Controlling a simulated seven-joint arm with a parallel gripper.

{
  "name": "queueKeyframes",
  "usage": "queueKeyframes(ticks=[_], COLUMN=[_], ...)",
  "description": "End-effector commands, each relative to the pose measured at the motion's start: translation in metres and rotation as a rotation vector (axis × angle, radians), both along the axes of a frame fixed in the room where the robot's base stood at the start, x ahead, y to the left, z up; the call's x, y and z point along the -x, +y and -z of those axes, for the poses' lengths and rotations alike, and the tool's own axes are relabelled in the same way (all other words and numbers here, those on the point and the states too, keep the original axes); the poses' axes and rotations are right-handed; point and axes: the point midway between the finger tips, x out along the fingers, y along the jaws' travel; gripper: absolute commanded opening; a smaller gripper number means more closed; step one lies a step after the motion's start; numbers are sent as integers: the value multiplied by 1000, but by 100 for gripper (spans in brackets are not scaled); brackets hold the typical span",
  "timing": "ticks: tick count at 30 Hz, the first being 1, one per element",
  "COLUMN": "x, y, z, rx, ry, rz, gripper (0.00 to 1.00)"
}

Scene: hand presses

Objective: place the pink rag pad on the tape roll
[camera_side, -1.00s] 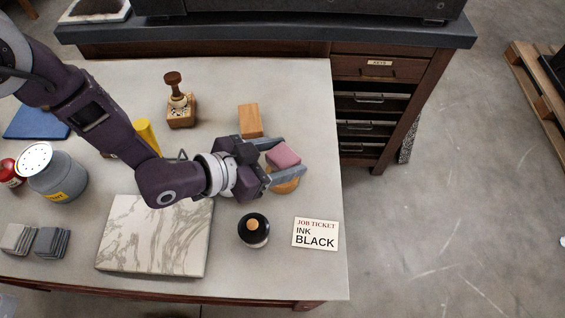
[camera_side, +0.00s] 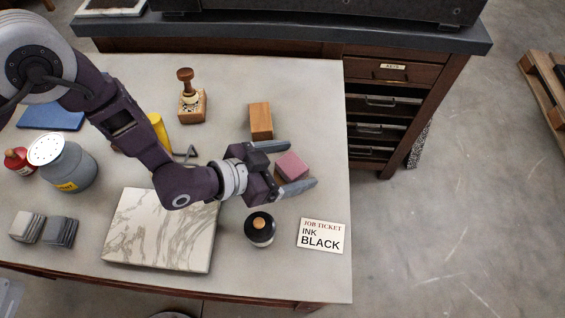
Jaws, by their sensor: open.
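The pink rag pad (camera_side: 291,165) is a small block near the right side of the table. My gripper (camera_side: 301,164) is open around it, with one finger on the far side and one on the near side. The far finger stands apart from the pad; I cannot tell whether the near finger touches it. The tape roll is largely hidden under the pad and behind the near finger. The pad appears to be lying over the roll, but I cannot see the contact between them.
A wooden block (camera_side: 261,120) stands just behind my gripper. A marble slab (camera_side: 160,231) is at left front, and a wooden stamp (camera_side: 190,100) stands behind. The table's right edge is close.

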Motion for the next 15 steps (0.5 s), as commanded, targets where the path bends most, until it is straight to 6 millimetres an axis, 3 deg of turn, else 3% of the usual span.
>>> queueKeyframes(ticks=[15], x=[55], y=[79], z=[-52], rx=[-1], ry=[1], rz=[-1], gripper=[82])
